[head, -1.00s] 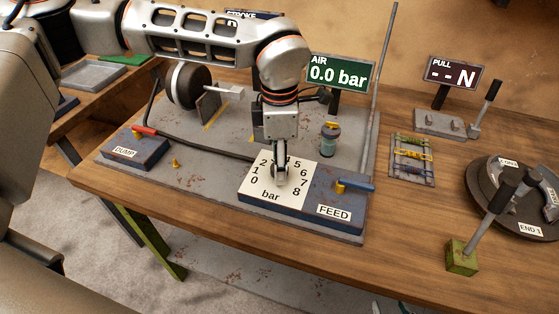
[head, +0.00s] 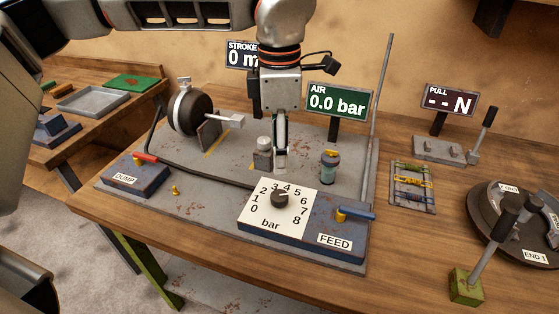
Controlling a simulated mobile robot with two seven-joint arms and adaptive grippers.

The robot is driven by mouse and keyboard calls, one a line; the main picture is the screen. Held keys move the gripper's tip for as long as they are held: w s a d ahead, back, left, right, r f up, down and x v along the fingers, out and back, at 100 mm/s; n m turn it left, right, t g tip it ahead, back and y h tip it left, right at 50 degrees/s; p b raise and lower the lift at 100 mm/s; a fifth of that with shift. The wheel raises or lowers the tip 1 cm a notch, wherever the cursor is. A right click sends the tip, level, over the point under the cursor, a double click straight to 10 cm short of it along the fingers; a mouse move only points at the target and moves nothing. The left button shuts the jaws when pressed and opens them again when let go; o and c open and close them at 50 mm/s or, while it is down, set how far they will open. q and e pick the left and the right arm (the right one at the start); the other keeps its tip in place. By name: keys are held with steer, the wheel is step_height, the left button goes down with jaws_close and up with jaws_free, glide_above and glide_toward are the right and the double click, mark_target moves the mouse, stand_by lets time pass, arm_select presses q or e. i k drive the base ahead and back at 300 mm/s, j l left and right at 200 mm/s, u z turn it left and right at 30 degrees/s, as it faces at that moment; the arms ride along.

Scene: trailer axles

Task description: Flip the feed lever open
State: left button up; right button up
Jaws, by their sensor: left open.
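The feed lever is a blue handle (head: 357,214) on a yellow valve body, at the right end of the blue box labelled FEED (head: 318,245). It lies nearly flat and points right. My left gripper (head: 280,168) hangs pointing down above the grey plate, behind the bar dial and left of the lever. It is open and holds nothing visible, and it is apart from the lever. The dial's dark knob (head: 279,199) is uncovered on its white scale plate. The AIR display (head: 338,102) reads 0.0 bar. My right gripper is not in view.
A red-handled DUMP box (head: 135,176) stands at the left of the grey plate. A teal-bodied fitting (head: 329,166) stands behind the FEED box. A tall thin rod (head: 381,110) rises at the right. Green-based levers (head: 466,287) and a round fixture stand further right.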

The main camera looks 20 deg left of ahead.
mark_target(341, 213)
steer(key=k, duration=1)
